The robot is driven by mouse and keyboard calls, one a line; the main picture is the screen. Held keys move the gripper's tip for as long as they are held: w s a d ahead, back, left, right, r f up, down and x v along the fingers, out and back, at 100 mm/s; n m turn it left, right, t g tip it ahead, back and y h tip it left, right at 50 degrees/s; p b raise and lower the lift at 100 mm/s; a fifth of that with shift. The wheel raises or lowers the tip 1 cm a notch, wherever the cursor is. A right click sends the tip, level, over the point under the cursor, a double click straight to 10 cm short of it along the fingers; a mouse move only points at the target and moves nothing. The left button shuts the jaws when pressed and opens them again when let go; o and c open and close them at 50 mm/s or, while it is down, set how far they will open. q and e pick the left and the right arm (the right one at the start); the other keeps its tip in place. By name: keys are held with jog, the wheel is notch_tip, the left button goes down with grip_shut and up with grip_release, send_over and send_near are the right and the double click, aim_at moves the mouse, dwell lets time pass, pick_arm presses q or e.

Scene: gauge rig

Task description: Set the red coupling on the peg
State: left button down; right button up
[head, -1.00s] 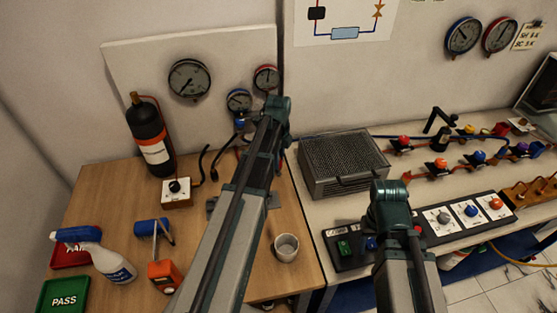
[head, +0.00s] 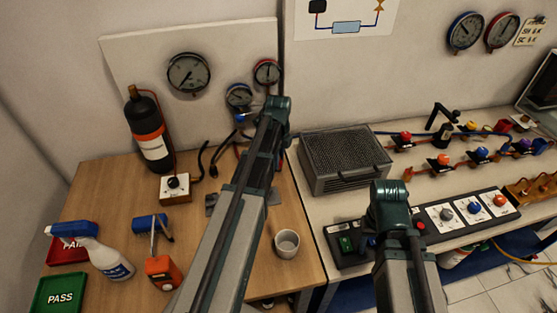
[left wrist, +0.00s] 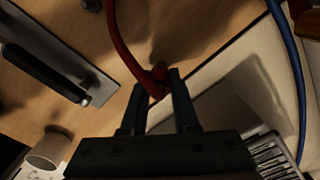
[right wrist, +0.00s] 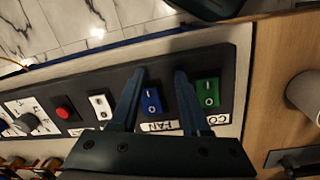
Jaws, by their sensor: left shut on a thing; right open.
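The red coupling (left wrist: 159,72) is at the end of a red hose (left wrist: 125,45) in the left wrist view. My left gripper (left wrist: 160,80) is shut on it, above the edge of the wooden table. In the head view my left arm hides this gripper and the coupling. A grey plate (left wrist: 40,45) with a dark bar and a shiny metal tip (left wrist: 85,101) lies left of the gripper; I cannot tell whether this is the peg. My right gripper (right wrist: 160,72) is open and empty over the switch panel, above the blue switch.
A cup (head: 286,243) stands near the wooden table's right edge. A grille-topped metal box (head: 345,160) stands on the right bench, behind the switch panel (head: 345,257). A spray bottle (head: 103,255), black cylinder (head: 150,135) and switch box (head: 175,187) stand at left.

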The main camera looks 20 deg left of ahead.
pick_arm(q)
jog(key=shift+s+a+f+b, duration=0.25)
jog(key=shift+s+f+b, duration=0.45)
jog(key=shift+f+b, duration=0.15)
pick_arm(e)
jog(key=shift+s+d+f, duration=0.2)
jog(key=shift+s+f, duration=0.55)
jog(key=shift+f, duration=0.05)
pick_arm(q)
jog(key=shift+r, duration=0.25)
pick_arm(e)
jog(key=shift+r, duration=0.2)
pick_arm(q)
jog(key=shift+w+d+r+p, duration=0.15)
jog(key=shift+w+r+p, duration=0.45)
jog(key=shift+p, duration=0.6)
pick_arm(e)
jog(key=shift+w+r, duration=0.55)
jog(key=shift+r, duration=0.15)
pick_arm(q)
jog(key=shift+d+r+p, duration=0.15)
jog(key=shift+r+p, duration=0.15)
jog(key=shift+r, duration=0.1)
pick_arm(e)
jog(key=shift+w+r, duration=0.15)
jog(key=shift+r, duration=0.2)
